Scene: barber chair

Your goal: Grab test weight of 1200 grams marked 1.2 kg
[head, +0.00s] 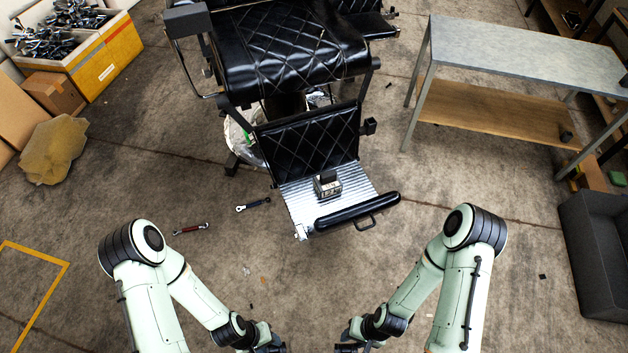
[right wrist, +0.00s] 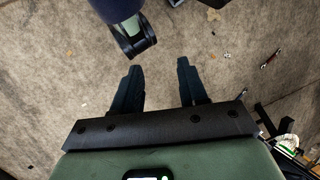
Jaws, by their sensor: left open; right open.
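The test weight (head: 327,184) is a small block with a dark top part and a light, marked face. It sits on the ribbed metal footrest (head: 290,208) of the barber chair; its marking is too small to read. My left gripper (head: 272,348) is at the bottom edge of the head view, partly cut off, well short of the footrest. My right gripper (head: 350,347) is also at the bottom edge, apart from the weight. In the right wrist view its two dark fingers (right wrist: 158,85) are apart with only floor between them.
The black barber chair (head: 290,50) stands at the top middle, with a padded bar (head: 357,211) along the footrest's front edge. Two tools (head: 253,205) (head: 190,229) lie on the floor. A metal table (head: 530,55) stands right, a dark grey box (head: 597,255) at the right edge. Floor before the footrest is mostly clear.

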